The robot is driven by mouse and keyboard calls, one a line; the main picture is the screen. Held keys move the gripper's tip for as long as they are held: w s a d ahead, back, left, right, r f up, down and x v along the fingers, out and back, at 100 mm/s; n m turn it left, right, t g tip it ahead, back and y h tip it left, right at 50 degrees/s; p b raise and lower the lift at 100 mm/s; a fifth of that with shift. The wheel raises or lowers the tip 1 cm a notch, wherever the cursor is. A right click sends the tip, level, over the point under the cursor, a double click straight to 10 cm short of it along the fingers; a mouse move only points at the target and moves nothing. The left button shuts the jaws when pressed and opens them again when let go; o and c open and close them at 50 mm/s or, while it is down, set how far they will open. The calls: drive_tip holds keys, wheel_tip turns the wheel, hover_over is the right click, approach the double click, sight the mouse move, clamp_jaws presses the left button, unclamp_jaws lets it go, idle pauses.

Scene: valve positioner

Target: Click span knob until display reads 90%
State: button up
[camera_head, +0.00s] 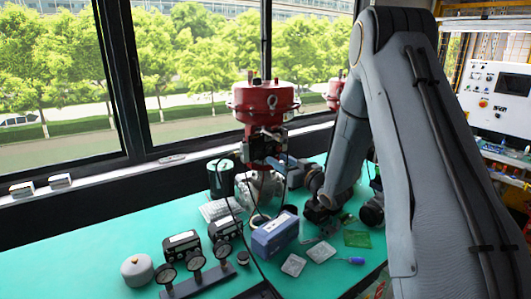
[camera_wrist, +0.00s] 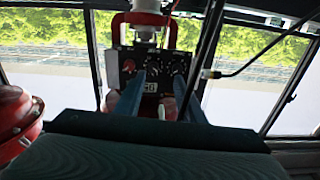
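The valve positioner (camera_wrist: 154,62) is a dark panel facing me in the wrist view, with a red knob (camera_wrist: 128,66) on its left and dark knobs (camera_wrist: 180,68) on its right. Its small light display (camera_wrist: 150,87) sits low between my fingers, with characters too small to read surely. I cannot tell which knob is the span knob. My gripper (camera_wrist: 159,79) is open, its two blue-grey fingers apart and pointing at the panel. Nothing shows between them but the panel; contact cannot be told. In the head view the positioner (camera_head: 262,146) is under the red actuator (camera_head: 264,97), partly hidden.
The green table (camera_head: 85,245) holds a blue-grey box (camera_head: 275,235), gauges on a dark stand (camera_head: 195,262) and a screwdriver (camera_head: 352,260). The table's left part is clear.

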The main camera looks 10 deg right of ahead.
sight(269, 152)
drive_tip(key=w, duration=0.1)
drive_tip(key=w+p, duration=0.1)
drive_tip(key=w, duration=0.2)
drive_tip(key=shift+w+a+p, duration=0.25)
drive_tip(key=shift+w+p, duration=0.05)
drive_tip(key=shift+w+a, duration=0.35)
drive_tip(key=shift+w, duration=0.25)
